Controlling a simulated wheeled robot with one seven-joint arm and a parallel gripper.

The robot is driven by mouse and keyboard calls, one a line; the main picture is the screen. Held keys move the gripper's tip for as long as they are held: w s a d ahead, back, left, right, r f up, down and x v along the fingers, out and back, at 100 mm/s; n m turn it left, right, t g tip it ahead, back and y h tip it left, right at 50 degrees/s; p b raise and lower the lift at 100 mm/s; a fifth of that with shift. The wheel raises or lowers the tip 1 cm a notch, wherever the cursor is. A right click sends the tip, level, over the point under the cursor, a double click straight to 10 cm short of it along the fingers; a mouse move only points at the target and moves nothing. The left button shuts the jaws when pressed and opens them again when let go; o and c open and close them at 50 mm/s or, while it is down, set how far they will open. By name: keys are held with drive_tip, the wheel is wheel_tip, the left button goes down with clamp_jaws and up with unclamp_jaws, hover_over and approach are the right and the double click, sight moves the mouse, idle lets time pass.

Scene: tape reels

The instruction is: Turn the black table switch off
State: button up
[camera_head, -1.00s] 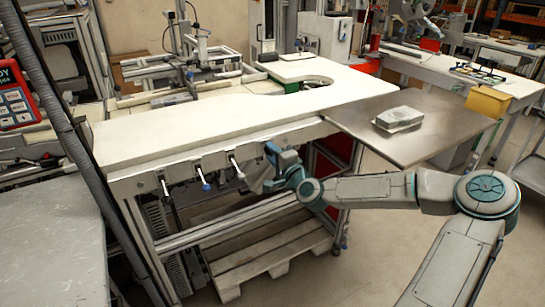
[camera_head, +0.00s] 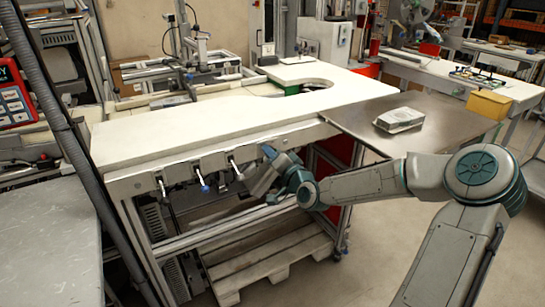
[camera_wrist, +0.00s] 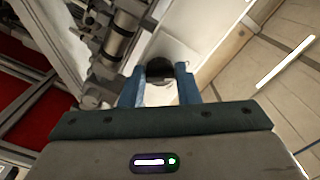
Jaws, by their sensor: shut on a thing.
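The black table switch (camera_wrist: 160,67) shows in the wrist view as a dark rounded piece between my two blue fingers. My gripper (camera_wrist: 158,82) is shut on it, with one finger on each side. In the head view my gripper (camera_head: 268,155) is at the front edge of the white table (camera_head: 210,130), near its right end. There the switch is hidden by my gripper and wrist, and I cannot tell its position.
White-handled levers (camera_head: 237,169) and a blue-tipped one (camera_head: 204,186) hang from the table front, left of my gripper. A metal plate (camera_head: 440,130) carrying a wrapped block (camera_head: 399,119) juts out above my forearm. A wooden pallet (camera_head: 270,270) lies below.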

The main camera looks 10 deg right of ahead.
idle(0.3)
drive_tip(key=o, duration=1)
drive_tip(key=shift+c, duration=0.2)
drive_tip(key=p+v, duration=0.2)
drive_tip(key=v, duration=1.1)
drive_tip(key=shift+s+d, duration=0.15)
drive_tip(key=shift+s, duration=0.25)
